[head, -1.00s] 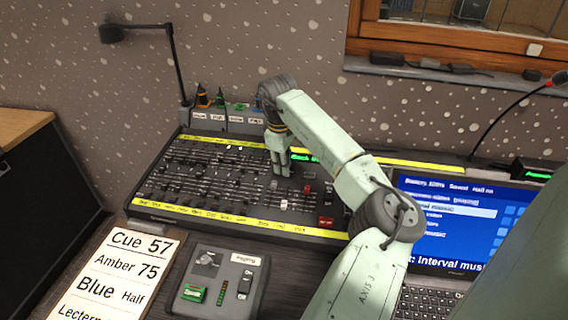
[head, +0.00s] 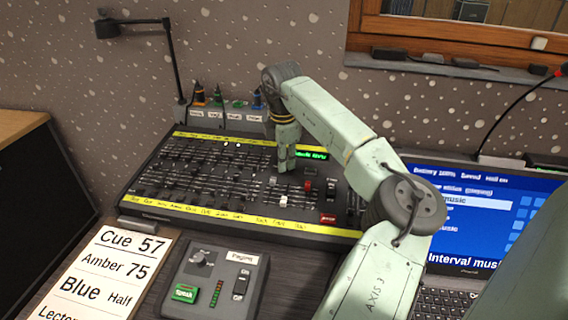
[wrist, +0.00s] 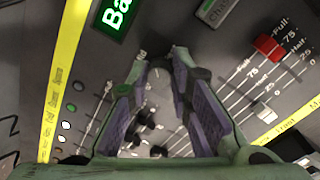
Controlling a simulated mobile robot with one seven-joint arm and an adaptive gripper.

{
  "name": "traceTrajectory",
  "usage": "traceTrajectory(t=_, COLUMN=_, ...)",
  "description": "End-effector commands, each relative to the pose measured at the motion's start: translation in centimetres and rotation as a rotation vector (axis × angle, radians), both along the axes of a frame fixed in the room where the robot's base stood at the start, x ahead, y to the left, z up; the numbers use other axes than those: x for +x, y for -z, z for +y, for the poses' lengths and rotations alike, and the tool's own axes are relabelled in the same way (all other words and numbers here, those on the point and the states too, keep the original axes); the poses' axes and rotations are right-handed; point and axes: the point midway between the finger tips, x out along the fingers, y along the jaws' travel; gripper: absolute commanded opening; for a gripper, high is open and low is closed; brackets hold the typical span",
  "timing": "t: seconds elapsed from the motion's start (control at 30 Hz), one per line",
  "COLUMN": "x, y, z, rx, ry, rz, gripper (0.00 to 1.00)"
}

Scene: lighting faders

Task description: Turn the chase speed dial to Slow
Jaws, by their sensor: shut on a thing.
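The lighting desk (head: 240,233) lies below the wall, with rows of faders. My gripper (head: 284,167) points down on the right half of the desk, just left of the green display. In the wrist view, my gripper's (wrist: 160,65) purple-padded fingertips stand on both sides of a small dark dial (wrist: 156,78) with a pale mark, and are shut on it. The dial is hidden behind the fingers in the head view. Its label and exact setting cannot be read.
A red fader cap (wrist: 267,46) and a white fader cap (wrist: 264,113) sit near the fingers. A green display (wrist: 118,14) is close by. A laptop (head: 470,215) stands right, a paging box (head: 215,285) in front, and a lamp (head: 172,60) at back left.

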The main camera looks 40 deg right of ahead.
Motion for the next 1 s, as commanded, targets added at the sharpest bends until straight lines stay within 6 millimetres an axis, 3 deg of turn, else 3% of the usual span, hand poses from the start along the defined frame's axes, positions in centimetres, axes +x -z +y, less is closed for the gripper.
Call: traceTrajectory(t=1.0, x=0.22, y=-0.16, z=-0.04, rx=-0.053, ry=-0.96, rz=0.065, gripper=0.0)
